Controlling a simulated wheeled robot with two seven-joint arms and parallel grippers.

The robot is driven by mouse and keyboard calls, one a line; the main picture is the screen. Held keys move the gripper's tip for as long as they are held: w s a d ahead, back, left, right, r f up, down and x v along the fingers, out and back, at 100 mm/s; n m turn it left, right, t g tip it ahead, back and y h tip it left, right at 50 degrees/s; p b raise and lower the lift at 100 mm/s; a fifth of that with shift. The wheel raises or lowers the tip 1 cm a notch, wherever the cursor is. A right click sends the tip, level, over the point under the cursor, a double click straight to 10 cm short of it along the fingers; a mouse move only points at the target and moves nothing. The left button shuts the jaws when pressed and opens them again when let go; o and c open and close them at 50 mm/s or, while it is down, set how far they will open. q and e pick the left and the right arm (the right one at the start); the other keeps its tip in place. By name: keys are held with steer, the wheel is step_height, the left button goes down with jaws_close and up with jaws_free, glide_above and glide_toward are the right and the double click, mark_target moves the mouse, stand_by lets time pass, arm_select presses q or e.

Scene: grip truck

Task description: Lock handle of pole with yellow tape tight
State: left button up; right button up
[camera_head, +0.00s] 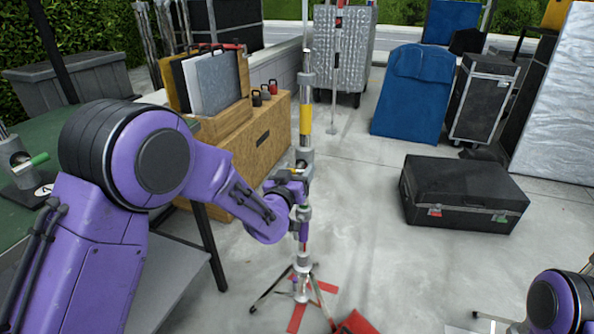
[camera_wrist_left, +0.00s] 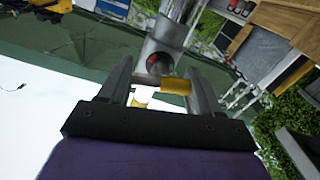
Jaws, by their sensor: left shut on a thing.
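The pole with yellow tape (camera_head: 305,120) stands upright on a tripod stand (camera_head: 301,287) in the middle of the head view. A grey metal collar (camera_head: 304,155) sits below the tape. My left gripper (camera_head: 290,178) is at the pole just below this collar. In the left wrist view, my left gripper (camera_wrist_left: 162,88) has its fingers on either side of a small handle with a yellow end (camera_wrist_left: 176,86), in front of the collar's round opening (camera_wrist_left: 160,63). The exact contact is partly hidden. Only a part of my right arm shows at the lower right; its gripper is out of view.
A green table (camera_head: 55,140) with a clamp (camera_head: 22,168) is at the left. A wooden crate (camera_head: 262,140) with upright boards stands behind the pole. A black case (camera_head: 465,190) lies on the floor at the right. Red tape (camera_head: 297,317) marks the floor under the stand.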

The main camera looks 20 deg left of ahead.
stand_by(0.5)
arm_select(q)
steer(key=o, duration=1.1)
steer(key=shift+r, duration=0.1)
steer(key=shift+c, duration=0.2)
steer(key=s, duration=1)
steer(key=shift+s+a, duration=0.15)
steer(key=shift+s, duration=0.1)
